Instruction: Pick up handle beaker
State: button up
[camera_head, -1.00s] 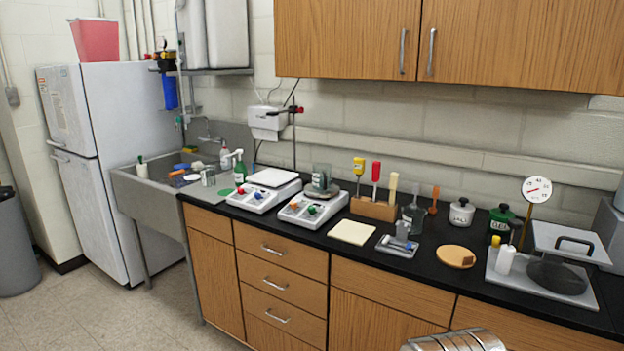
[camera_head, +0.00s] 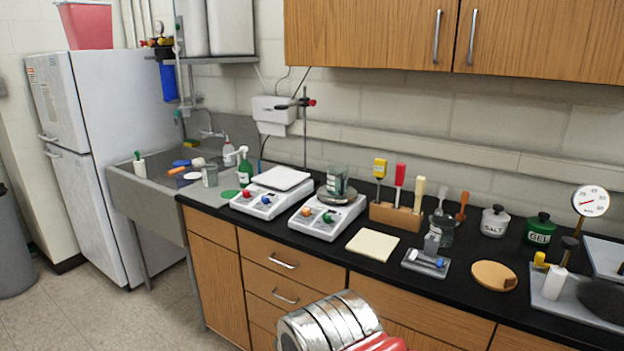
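A clear glass beaker (camera_head: 337,180) stands on the right hotplate (camera_head: 327,218) on the black counter. A second clear glass beaker (camera_head: 440,232) with a utensil in it stands farther right, behind a small grey scale. A greyish cup-like vessel (camera_head: 209,175) stands at the sink. I cannot tell for sure which of these is the handle beaker, as no handle shows clearly. A silver ribbed and red part of my own arm shows at the bottom middle, in front of the drawers. My gripper's fingertips are not in view.
A left hotplate (camera_head: 272,194), a wooden tool block (camera_head: 395,217), a pale square pad (camera_head: 372,245) and a round wooden board (camera_head: 494,276) share the counter (camera_head: 330,258). Wall cabinets (camera_head: 380,30) hang above. Floor (camera_head: 110,310) is clear at lower left.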

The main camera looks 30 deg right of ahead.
aim_at(337, 174)
jog(key=z, duration=0.05)
jog(key=i, duration=0.95)
jog(key=z, duration=0.35)
